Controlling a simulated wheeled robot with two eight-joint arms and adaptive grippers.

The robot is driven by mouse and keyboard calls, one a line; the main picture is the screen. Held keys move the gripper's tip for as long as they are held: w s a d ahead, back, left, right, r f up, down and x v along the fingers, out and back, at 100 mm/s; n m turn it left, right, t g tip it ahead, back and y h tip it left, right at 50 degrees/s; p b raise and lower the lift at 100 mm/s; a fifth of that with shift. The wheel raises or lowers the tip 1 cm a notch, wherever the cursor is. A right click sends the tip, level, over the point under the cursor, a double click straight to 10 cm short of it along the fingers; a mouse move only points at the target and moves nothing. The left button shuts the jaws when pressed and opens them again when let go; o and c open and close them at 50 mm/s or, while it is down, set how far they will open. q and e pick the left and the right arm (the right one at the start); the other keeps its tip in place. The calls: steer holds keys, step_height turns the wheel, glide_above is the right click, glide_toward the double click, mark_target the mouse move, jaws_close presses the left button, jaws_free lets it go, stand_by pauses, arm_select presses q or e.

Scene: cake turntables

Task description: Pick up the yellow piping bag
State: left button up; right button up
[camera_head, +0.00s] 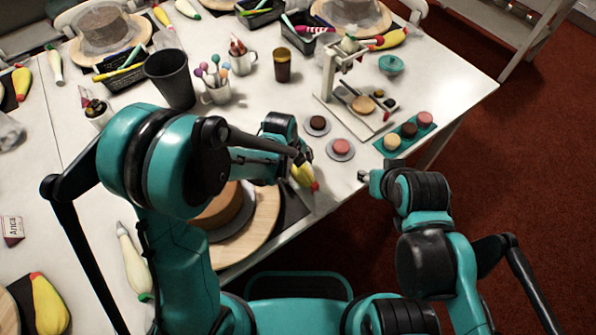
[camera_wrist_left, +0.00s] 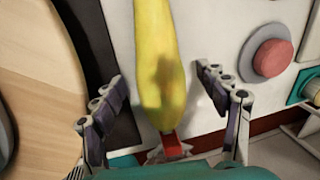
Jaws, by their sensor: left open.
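The yellow piping bag (camera_head: 302,174) with a red tip lies on the white table near its front edge, beside the round wooden board. My left gripper (camera_head: 290,158) is over it, and the arm hides part of the bag. In the left wrist view the bag (camera_wrist_left: 160,60) runs lengthwise between the two spread fingers of my left gripper (camera_wrist_left: 160,80), with visible room on both sides. The red tip points toward the wrist. My right gripper (camera_head: 364,177) is past the table's front edge, away from the bag; its fingers are too small to read.
A cake (camera_head: 224,207) stands on the wooden board (camera_head: 262,222) under my left arm. A pink macaron (camera_head: 341,146) on a small coaster is close to the bag. A small stand (camera_head: 335,75), cups and a teal tray (camera_head: 424,121) stand farther back. Other piping bags lie around the table.

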arm_select(q)
steer(key=shift+r, duration=0.1)
steer(key=shift+c, duration=1.3)
steer(key=c, duration=0.6)
steer(key=shift+o, duration=0.2)
steer(key=shift+r+p, duration=0.45)
steer(key=shift+r, duration=0.25)
steer(key=v, duration=0.1)
steer(key=p+v, duration=0.1)
steer(key=shift+w+d+r+p, duration=0.1)
steer(key=shift+r+p, duration=0.2)
steer(key=shift+r, duration=0.15)
steer(key=s+d+r+p, duration=0.3)
steer(key=s+d+r, duration=0.3)
steer(key=d, duration=0.3)
steer(key=shift+s+d+r+p, duration=0.25)
steer(key=shift+s+r+p, duration=0.1)
steer(key=shift+s+p, duration=0.1)
